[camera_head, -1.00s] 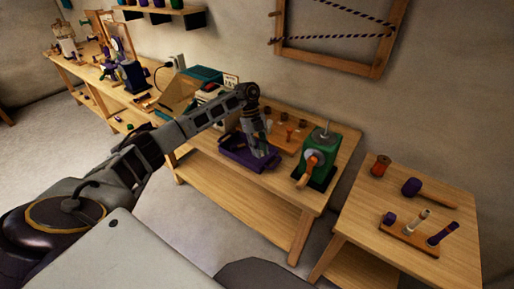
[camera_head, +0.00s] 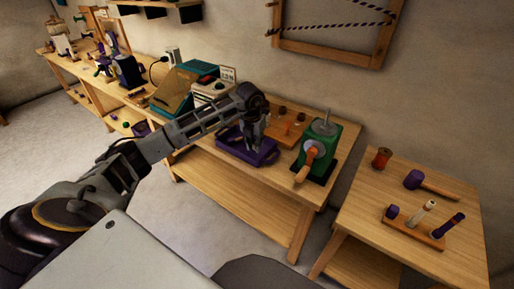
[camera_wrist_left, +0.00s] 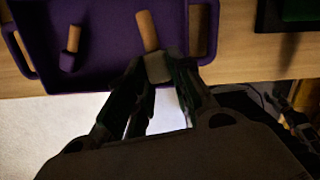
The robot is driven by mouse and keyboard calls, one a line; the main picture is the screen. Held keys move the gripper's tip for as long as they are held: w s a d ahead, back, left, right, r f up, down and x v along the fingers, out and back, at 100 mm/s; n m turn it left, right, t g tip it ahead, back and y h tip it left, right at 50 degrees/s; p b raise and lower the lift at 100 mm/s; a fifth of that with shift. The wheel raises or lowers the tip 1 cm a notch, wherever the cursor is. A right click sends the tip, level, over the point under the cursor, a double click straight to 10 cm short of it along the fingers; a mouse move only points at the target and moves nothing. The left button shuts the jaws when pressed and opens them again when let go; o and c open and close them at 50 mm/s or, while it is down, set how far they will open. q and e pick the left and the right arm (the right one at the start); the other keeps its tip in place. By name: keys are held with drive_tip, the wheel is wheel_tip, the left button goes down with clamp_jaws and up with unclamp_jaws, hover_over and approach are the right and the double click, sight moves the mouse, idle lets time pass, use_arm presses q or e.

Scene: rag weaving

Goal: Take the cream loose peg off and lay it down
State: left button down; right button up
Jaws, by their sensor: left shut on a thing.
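My left gripper (camera_head: 256,146) is over the purple tray (camera_head: 235,152) on the middle table. In the left wrist view the left gripper (camera_wrist_left: 158,66) is shut on the cream part of a peg (camera_wrist_left: 147,30), whose bare wooden shaft points away over the tray (camera_wrist_left: 105,75). I cannot tell whether this peg touches the tray floor. A second peg, wooden with a purple part (camera_wrist_left: 69,58), lies in the tray to the left. The fingers hide part of the cream section. My right gripper is not in view.
A green machine with an orange crank (camera_head: 320,150) stands just right of the tray. A wooden board (camera_head: 290,133) with knobs lies behind it. The right table holds a spool (camera_head: 381,158), a mallet (camera_head: 430,184) and a small rack of pegs (camera_head: 411,231).

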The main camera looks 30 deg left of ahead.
use_arm(q)
drive_tip(key=shift+w+a+r+m+t+b, duration=0.1)
drive_tip(key=shift+w+a+m+t+b, duration=0.1)
drive_tip(key=shift+a+m+t+b, duration=0.4)
drive_tip(key=shift+w+a+r+m+t, duration=0.3)
drive_tip(key=shift+a+r+m, duration=0.3)
drive_tip(key=shift+a, duration=0.1)
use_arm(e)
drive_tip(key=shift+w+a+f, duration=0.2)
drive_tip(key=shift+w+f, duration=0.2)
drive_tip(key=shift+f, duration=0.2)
